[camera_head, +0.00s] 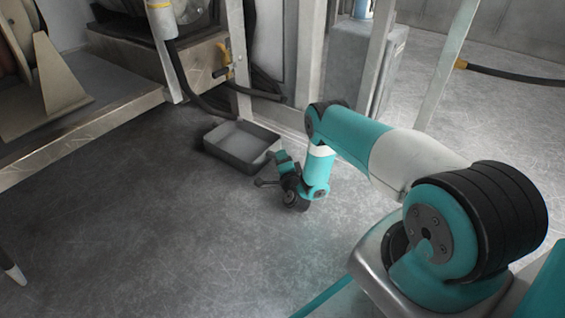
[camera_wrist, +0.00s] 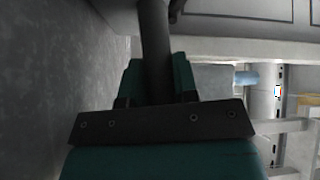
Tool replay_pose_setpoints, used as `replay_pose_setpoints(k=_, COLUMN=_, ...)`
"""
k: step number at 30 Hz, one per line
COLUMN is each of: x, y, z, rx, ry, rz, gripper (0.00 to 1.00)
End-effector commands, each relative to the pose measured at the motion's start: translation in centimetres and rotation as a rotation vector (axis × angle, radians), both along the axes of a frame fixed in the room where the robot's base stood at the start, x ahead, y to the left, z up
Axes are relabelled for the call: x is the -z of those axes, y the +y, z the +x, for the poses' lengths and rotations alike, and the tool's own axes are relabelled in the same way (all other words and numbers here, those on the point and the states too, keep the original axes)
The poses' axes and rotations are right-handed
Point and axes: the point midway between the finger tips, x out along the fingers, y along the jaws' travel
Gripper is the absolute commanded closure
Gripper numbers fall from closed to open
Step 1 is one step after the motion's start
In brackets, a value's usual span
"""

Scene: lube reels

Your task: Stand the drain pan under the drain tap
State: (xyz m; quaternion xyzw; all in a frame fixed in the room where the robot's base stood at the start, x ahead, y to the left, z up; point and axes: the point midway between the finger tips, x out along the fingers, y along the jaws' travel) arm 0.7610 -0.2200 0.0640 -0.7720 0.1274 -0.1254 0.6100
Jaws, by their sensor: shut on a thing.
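The drain pan (camera_head: 227,160) is a shallow grey rectangular tray lying on the floor, below and just in front of the drain tap in the picture. The drain tap (camera_head: 222,71) has a yellow handle and sits at the end of the beige frame. I cannot tell whether the pan is directly under its outlet. My gripper (camera_head: 279,169) is low at the pan's right corner. In the wrist view its fingers (camera_wrist: 157,82) are shut on a dark bar (camera_wrist: 154,35), which looks like the pan's handle. The join between bar and pan is hidden.
A beige reel frame (camera_head: 90,122) stands at left. Dark hoses (camera_head: 185,80) hang behind the pan. White posts (camera_head: 305,55) and a grey cabinet (camera_head: 362,60) stand behind my arm.

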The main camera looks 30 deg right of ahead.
Motion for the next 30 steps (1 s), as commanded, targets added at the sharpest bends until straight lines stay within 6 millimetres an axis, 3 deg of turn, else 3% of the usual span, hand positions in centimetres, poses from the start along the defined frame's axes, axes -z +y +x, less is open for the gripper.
replay_pose_setpoints(k=6, x=0.4, y=0.0, z=0.0, rx=0.0, ry=-0.003, rz=0.001, gripper=1.0)
replay_pose_setpoints(k=7, x=0.3, y=0.0, z=0.0, rx=0.0, ry=0.0, rz=0.0, gripper=0.68)
replay_pose_setpoints(k=10, x=0.3, y=0.0, z=0.0, rx=0.0, ry=0.0, rz=0.0, gripper=0.47)
replay_pose_setpoints(k=21, x=-0.4, y=0.0, z=-0.1, rx=0.0, ry=0.001, rz=0.0, gripper=0.47)
replay_pose_setpoints(k=30, x=-0.7, y=1.5, z=-3.8, rx=-0.003, ry=0.006, rz=0.0, gripper=0.47)
